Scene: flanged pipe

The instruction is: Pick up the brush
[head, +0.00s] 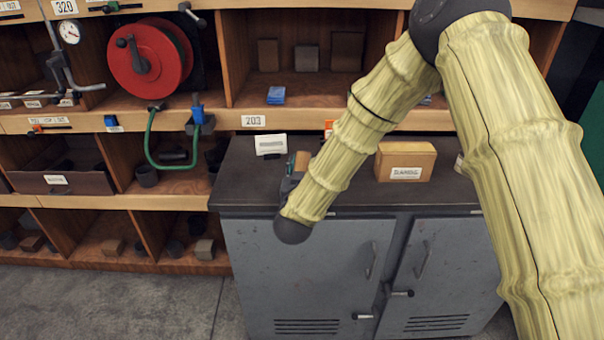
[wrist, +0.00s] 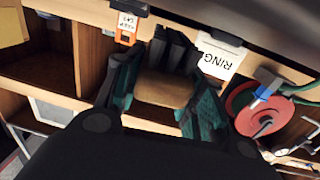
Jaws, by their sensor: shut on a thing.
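The brush (wrist: 163,90) shows in the wrist view as a rounded tan wooden piece between my gripper's teal-lined fingers. My gripper (wrist: 165,98) is shut on it. Dark upright shapes lie just beyond the wood; I cannot tell whether they belong to the brush. In the head view, a small part of the brush (head: 302,160) shows as a tan end above the grey cabinet top. My gripper (head: 290,182) is mostly hidden there behind my forearm, at the cabinet's front left. I cannot tell how high the brush is held.
The grey cabinet top (head: 245,185) carries a white label card (head: 270,145) and a cardboard box (head: 405,161) to the right. Wooden shelving stands behind and to the left, with a red reel (head: 150,58) and a green hose (head: 150,145). Grey floor is clear at lower left.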

